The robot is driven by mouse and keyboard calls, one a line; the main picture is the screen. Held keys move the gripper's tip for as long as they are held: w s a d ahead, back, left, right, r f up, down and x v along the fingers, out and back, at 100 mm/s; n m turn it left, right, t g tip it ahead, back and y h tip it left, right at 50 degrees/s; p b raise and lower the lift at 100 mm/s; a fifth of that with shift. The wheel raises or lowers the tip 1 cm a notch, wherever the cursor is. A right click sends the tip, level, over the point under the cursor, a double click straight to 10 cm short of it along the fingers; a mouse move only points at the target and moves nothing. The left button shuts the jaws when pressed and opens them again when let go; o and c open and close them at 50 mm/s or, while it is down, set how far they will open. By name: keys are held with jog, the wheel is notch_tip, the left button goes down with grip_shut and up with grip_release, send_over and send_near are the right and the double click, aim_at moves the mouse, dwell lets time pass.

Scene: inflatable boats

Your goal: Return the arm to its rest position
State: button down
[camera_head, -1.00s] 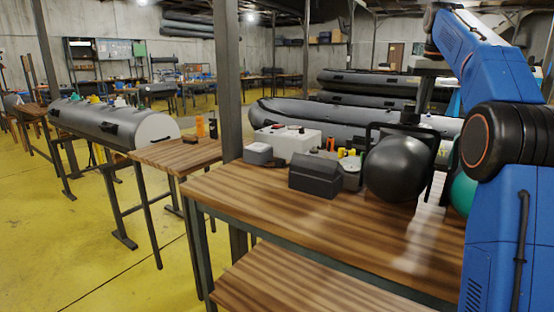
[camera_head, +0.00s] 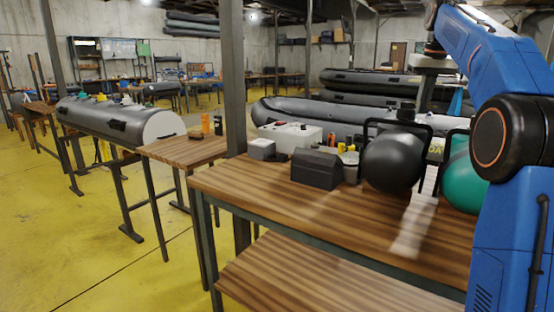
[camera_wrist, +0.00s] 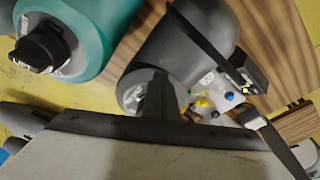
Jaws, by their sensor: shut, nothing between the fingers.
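My blue arm (camera_head: 500,150) rises at the right edge of the head view and bends over at the top. Its grey wrist (camera_head: 434,62) hangs down above the far side of the wooden table. In the wrist view my gripper (camera_wrist: 160,82) is a dark, narrow shape pointing up, shut with nothing in it. It overlaps the rounded dark grey tank (camera_wrist: 200,35) in that picture; I cannot tell the gap between them. In the head view the fingertips are not clear.
The wooden table (camera_head: 350,215) holds the dark grey tank (camera_head: 391,165), a teal tank (camera_head: 462,182), a dark box (camera_head: 316,170) and a white case (camera_head: 290,134). A post (camera_head: 235,80) stands at the table's left. Inflatable boats (camera_head: 310,112) lie behind.

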jog(key=s+a+f, duration=0.3)
jog(key=s+a, duration=0.1)
jog(key=s, duration=0.3)
jog(key=s+a+f+t, duration=0.1)
jog(key=s+a+f, duration=0.3)
jog(key=s, duration=0.4)
jog(key=s+a+f, duration=0.3)
jog(key=s, duration=0.4)
jog(key=s+a+f, duration=0.2)
jog(key=s+f, duration=0.9)
jog(key=f, duration=0.1)
jog(key=s+a+f+t, duration=0.1)
jog(key=s+a+f, duration=0.2)
jog(key=s+f, duration=0.9)
jog(key=shift+s+a+f+n, duration=0.15)
jog(key=shift+f+n, duration=0.25)
jog(key=shift+f, duration=0.25)
